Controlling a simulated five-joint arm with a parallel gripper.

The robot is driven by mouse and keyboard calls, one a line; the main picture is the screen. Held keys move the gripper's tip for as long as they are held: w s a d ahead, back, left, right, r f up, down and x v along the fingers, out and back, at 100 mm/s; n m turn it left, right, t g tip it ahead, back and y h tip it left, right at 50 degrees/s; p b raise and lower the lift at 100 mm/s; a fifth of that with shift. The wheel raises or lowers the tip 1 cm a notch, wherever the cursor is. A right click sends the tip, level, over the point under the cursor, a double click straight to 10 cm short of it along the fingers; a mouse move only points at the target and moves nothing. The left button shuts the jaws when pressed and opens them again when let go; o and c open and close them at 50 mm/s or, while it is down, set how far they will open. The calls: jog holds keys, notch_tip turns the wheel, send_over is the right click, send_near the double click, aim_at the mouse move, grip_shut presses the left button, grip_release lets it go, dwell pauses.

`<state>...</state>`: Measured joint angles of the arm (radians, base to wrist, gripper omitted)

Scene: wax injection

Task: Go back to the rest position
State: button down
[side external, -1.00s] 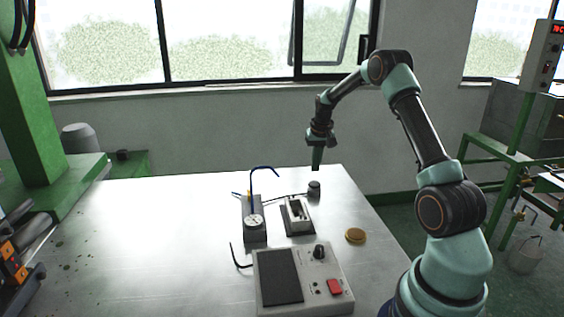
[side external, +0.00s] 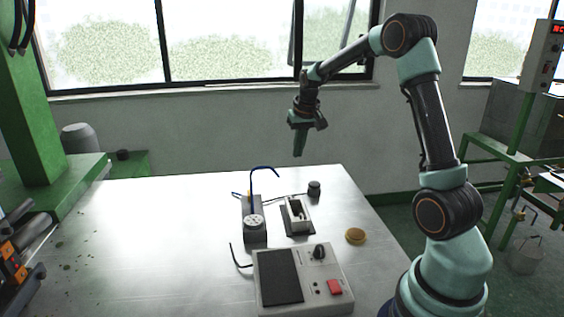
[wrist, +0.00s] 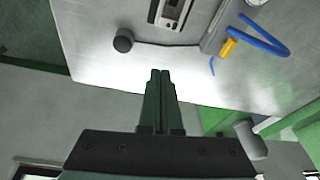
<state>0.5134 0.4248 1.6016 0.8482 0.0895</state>
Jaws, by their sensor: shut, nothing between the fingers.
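My gripper (side external: 298,154) hangs in the air above the far edge of the metal table (side external: 130,225), pointing down and tilted a little. It is shut and empty. In the wrist view my gripper (wrist: 161,72) shows its two green fingers together with nothing between them. It touches nothing on the table.
On the table stand a gauge unit with a blue hose (side external: 254,222), a small white-topped device (side external: 298,214), a dark knob-like cylinder (side external: 314,188), a brass disc (side external: 355,236) and a control box (side external: 318,272) with a red switch. The table's left half is clear. A windowed wall is behind.

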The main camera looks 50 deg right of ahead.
jog(key=s+a+r+n+t, duration=0.1)
jog(key=s+a+r+n, duration=0.2)
jog(key=a, duration=0.4)
jog(key=s+a+r+t, duration=0.1)
jog(key=s+a+r, duration=0.1)
jog(key=a+r, duration=0.4)
jog(key=s+a+f+n+t+y, duration=0.1)
jog(key=s+a+n, duration=0.3)
jog(key=s+a, duration=0.6)
jog(key=shift+s+a, duration=0.3)
jog(key=shift+a, duration=0.65)
